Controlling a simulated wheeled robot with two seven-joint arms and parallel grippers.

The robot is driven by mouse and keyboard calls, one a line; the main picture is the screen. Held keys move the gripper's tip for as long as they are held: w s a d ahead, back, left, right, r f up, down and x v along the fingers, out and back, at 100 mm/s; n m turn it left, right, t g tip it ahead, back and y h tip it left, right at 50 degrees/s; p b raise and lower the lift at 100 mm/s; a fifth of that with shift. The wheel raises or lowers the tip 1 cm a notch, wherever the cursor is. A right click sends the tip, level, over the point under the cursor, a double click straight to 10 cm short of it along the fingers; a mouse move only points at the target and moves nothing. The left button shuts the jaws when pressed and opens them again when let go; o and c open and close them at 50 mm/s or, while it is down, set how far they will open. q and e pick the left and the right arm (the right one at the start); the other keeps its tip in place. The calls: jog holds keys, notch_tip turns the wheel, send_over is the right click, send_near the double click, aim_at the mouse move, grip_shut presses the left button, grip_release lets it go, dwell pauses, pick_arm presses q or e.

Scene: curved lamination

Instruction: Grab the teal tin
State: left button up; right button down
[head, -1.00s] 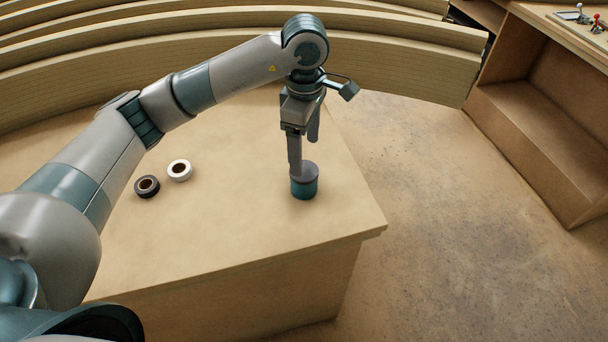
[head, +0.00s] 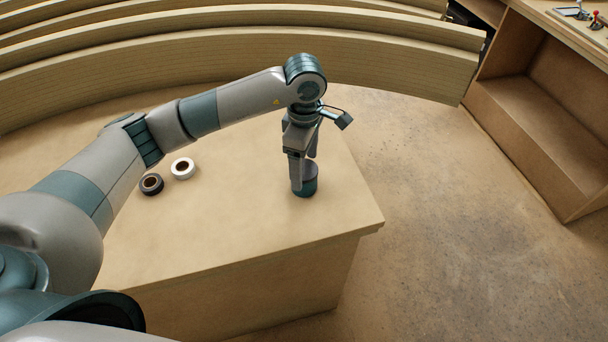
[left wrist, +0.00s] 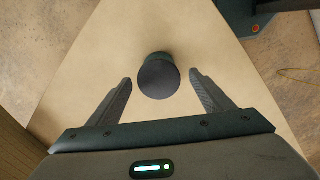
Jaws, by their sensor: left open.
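The teal tin (head: 308,184) stands upright on the wooden table, with a dark lid, near the table's right side. My left gripper (head: 304,172) points down at the tin from above, and one finger hides part of it. In the left wrist view the tin's dark round lid (left wrist: 158,78) lies between and slightly beyond the two fingertips of the open left gripper (left wrist: 160,77). A gap shows on both sides of the lid, so the fingers are apart from it. My right gripper is not in view.
A black tape roll (head: 151,184) and a white tape roll (head: 183,168) lie on the wooden table (head: 230,225), left of the tin. Curved laminated beams (head: 400,60) stand behind. A wooden shelf unit (head: 540,120) stands at the right, across open floor.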

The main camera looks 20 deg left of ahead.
aim_at(304, 169)
pick_arm(q)
jog(key=shift+f+p, duration=0.25)
jog(key=shift+p, duration=0.15)
notch_tip(304, 169, down, 2)
jog(key=shift+a+f+p, duration=0.1)
jog(key=shift+a+p, duration=0.05)
jog(key=shift+p, duration=0.4)
jog(key=shift+w+f, duration=0.1)
jog(key=shift+f, duration=0.5)
jog(key=c, duration=1.2)
